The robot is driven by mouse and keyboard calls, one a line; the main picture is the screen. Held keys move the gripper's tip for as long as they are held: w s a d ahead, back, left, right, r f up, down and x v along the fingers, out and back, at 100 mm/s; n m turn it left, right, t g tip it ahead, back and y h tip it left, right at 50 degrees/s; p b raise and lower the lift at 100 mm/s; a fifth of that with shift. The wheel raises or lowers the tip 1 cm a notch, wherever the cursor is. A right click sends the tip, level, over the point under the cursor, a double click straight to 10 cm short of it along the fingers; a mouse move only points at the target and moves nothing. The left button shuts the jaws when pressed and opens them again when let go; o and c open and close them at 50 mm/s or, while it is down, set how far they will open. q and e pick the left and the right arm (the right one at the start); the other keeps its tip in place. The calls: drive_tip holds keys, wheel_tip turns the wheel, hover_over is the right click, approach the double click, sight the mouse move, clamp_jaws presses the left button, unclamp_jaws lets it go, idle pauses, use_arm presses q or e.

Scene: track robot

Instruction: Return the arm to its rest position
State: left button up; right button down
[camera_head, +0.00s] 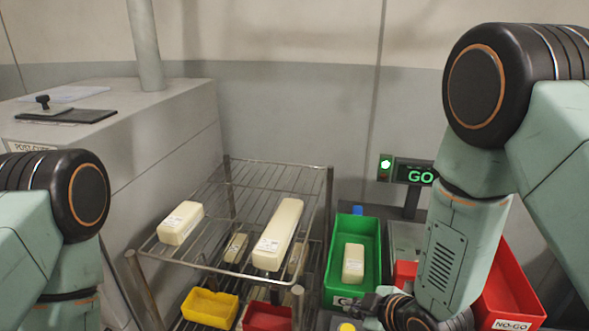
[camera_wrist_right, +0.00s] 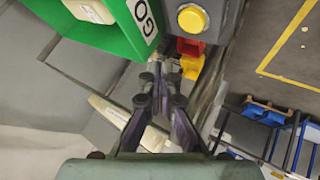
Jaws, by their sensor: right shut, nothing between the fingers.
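My right arm comes in from the right in the head view, bent downward. Its gripper (camera_head: 372,303) is low in the picture, in front of the green GO bin (camera_head: 338,262), partly hidden by the wrist. In the right wrist view the fingers (camera_wrist_right: 160,88) are shut with nothing between them. The green bin (camera_wrist_right: 118,38) and a yellow button (camera_wrist_right: 192,18) lie beyond the fingertips there. My left arm shows at the left edge of the head view, but its gripper is out of frame.
A wire rack (camera_head: 222,247) holds cream blocks (camera_head: 278,234), with yellow (camera_head: 210,308) and red bins below. One cream block (camera_head: 353,263) lies in the green bin. A red NO-GO bin (camera_head: 512,290) stands right, behind my arm. A GO sign (camera_head: 415,173) glows green.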

drive_tip(key=s+d+f+m, duration=0.1)
drive_tip(key=m, duration=0.1)
drive_tip(key=s+d+f+m+g+h, duration=0.1)
drive_tip(key=s+f+m, duration=0.1)
drive_tip(key=shift+s+d+b, duration=0.15)
drive_tip(key=shift+s+b, duration=0.1)
drive_tip(key=shift+b, duration=0.15)
drive_tip(key=s+d+f+m+g+h+b, duration=0.1)
drive_tip(key=s+d+f+m+g+b, duration=0.1)
drive_tip(key=s+f, duration=0.5)
drive_tip(key=s+d+f+m+g+h+b, duration=0.1)
drive_tip(key=s+d+f+m+g+b, duration=0.1)
drive_tip(key=s+f+m+b, duration=0.2)
drive_tip(key=s+d+f+m+g+b, duration=0.1)
drive_tip(key=s+f+m+g+b, duration=0.2)
drive_tip(key=s+f+b, duration=0.4)
drive_tip(key=s+f, duration=0.4)
drive_tip(key=s, duration=0.4)
drive_tip(key=shift+d+f+h, duration=0.4)
